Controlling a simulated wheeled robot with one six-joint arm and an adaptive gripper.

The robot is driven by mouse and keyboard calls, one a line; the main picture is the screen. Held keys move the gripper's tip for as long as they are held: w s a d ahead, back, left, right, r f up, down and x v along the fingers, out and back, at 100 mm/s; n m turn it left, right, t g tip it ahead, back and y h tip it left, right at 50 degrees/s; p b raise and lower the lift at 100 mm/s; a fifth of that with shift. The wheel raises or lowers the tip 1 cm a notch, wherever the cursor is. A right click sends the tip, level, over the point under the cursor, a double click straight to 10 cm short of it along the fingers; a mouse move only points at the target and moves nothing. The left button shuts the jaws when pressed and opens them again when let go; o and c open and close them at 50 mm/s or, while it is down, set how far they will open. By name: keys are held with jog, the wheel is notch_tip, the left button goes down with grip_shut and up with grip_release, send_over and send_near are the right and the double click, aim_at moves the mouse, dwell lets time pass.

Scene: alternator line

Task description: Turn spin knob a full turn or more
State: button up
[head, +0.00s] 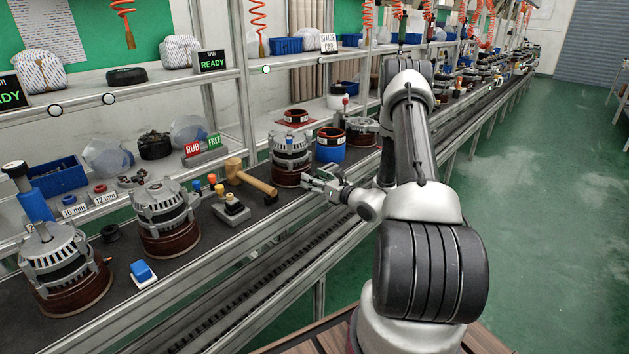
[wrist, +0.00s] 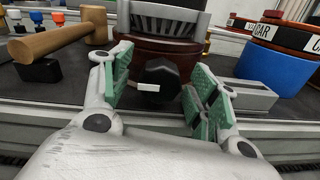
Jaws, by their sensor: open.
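The knob, taken to be the spin knob, is the dark, many-sided black one with a white mark (wrist: 160,73) in the middle of the wrist view. It sits low in front of an alternator on a red-brown round base (wrist: 150,48). The same alternator shows in the head view (head: 291,150). My gripper (head: 313,180) is at its front right there. In the wrist view my gripper (wrist: 157,84) is open, with green-padded fingers on either side of the knob. Gaps show on both sides, and no contact is visible. In the head view I cannot make out the knob.
A wooden mallet (head: 250,178) lies left of the gripper; it also shows in the wrist view (wrist: 60,38). A grey block (wrist: 248,95) stands close to the right finger. A blue container with a dark ring (head: 330,147) stands behind. The rail edge runs in front.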

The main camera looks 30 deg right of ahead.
jog(key=c, duration=1)
jog(key=shift+n, duration=1.5)
jog(key=o, duration=1)
jog(key=v, duration=1.2)
